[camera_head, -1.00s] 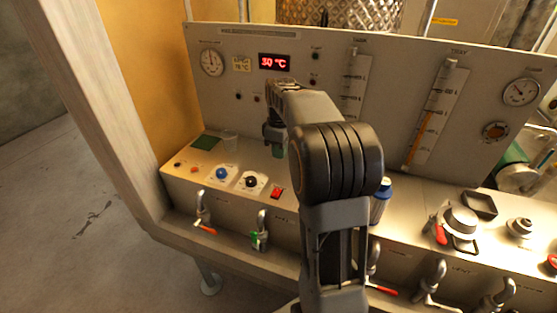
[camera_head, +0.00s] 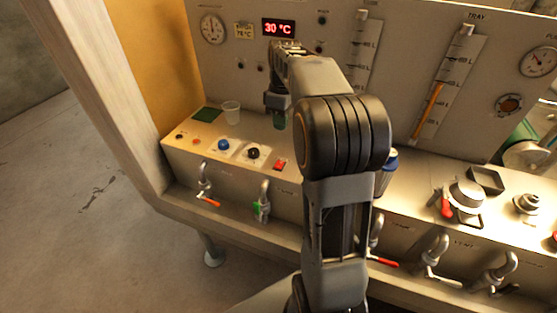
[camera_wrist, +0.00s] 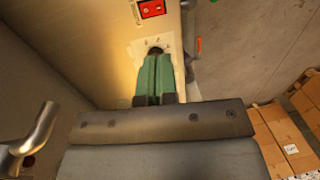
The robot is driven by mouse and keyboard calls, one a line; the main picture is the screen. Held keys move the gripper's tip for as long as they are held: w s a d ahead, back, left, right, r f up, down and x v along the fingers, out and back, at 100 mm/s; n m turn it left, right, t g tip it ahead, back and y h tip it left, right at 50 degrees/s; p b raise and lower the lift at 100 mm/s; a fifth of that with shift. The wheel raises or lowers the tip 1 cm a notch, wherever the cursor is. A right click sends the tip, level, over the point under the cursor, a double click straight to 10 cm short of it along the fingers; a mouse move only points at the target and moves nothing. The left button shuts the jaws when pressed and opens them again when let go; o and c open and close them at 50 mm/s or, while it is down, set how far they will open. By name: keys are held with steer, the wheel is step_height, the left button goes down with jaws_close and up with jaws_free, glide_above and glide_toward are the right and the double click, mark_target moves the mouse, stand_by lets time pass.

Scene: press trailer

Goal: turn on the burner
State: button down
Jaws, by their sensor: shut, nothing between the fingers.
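My gripper (camera_head: 280,122) hangs over the control panel, its green fingers together and empty, with the arm partly in front of it. In the wrist view the fingers (camera_wrist: 153,62) point at a black knob (camera_wrist: 155,50) on a white plate and partly cover it. I cannot tell whether they touch it. The black knob (camera_head: 253,153) sits between a blue knob (camera_head: 223,145) and a red switch (camera_head: 281,164). The red switch also shows at the top of the wrist view (camera_wrist: 152,8). No readable label shows which control is the burner's.
A clear cup (camera_head: 231,112) and a dark green square (camera_head: 207,114) lie left of my gripper. A blue-capped bottle (camera_head: 388,170) stands behind my arm. The upright panel with a red 30 °C display (camera_head: 278,27) rises behind.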

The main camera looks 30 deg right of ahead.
mark_target(278, 167)
steer(key=shift+f, duration=0.1)
steer(key=f, duration=0.4)
steer(key=a+f, duration=0.1)
steer(key=f, duration=0.4)
steer(key=s+f, duration=0.1)
steer(key=f, duration=0.3)
steer(key=shift+a+f, duration=0.15)
steer(key=shift+f, duration=0.2)
